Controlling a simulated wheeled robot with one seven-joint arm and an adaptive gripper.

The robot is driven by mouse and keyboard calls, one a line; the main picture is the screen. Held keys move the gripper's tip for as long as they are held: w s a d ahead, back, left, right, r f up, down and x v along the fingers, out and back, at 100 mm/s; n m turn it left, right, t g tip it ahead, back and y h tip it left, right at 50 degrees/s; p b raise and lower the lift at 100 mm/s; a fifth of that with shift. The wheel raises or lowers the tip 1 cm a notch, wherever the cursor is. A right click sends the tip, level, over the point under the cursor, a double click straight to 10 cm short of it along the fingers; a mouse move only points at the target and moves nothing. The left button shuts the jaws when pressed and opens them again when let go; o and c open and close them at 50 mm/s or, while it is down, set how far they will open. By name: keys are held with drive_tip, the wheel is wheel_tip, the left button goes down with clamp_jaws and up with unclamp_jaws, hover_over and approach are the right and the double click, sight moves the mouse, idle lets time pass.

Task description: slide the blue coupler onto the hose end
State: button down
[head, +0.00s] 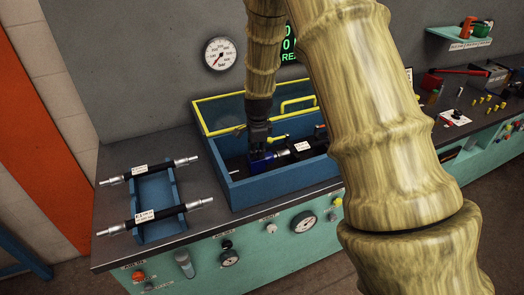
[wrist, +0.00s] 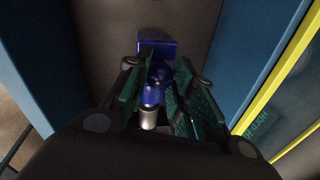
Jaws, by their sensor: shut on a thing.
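The blue coupler (head: 264,161) is low inside the blue box on the bench, directly below my gripper (head: 259,137). In the wrist view the blue coupler (wrist: 157,48) lies between the green-padded fingers of my gripper (wrist: 157,78), which are shut on it. A silver metal piece (wrist: 148,118) shows at its near end. In the head view a silver hose end (head: 283,153) with a labelled black hose lies just right of the coupler. I cannot tell whether the two touch or overlap. My arm hides part of the box.
The blue box (head: 285,187) has walls close around my gripper and a yellow-edged clear cover (head: 222,114) raised at its back. A blue rack (head: 157,186) with two labelled hoses stands left. A pressure gauge (head: 220,54) is on the wall. Small yellow parts (head: 488,101) stand at right.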

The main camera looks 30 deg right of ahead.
drive_tip(key=shift+d+r, duration=0.1)
drive_tip(key=shift+d, duration=0.05)
drive_tip(key=c, duration=1.5)
unclamp_jaws()
drive_tip(key=o, duration=0.3)
drive_tip(key=shift+s+d, duration=0.1)
drive_tip(key=shift+d, duration=0.1)
drive_tip(key=shift+a, duration=0.25)
drive_tip(key=r, duration=0.4)
drive_tip(key=s+r, duration=0.1)
drive_tip(key=r, duration=0.2)
drive_tip(key=s+r, duration=0.1)
drive_tip(key=r, duration=0.3)
drive_tip(key=shift+a+r, duration=0.25)
drive_tip(key=shift+r, duration=0.1)
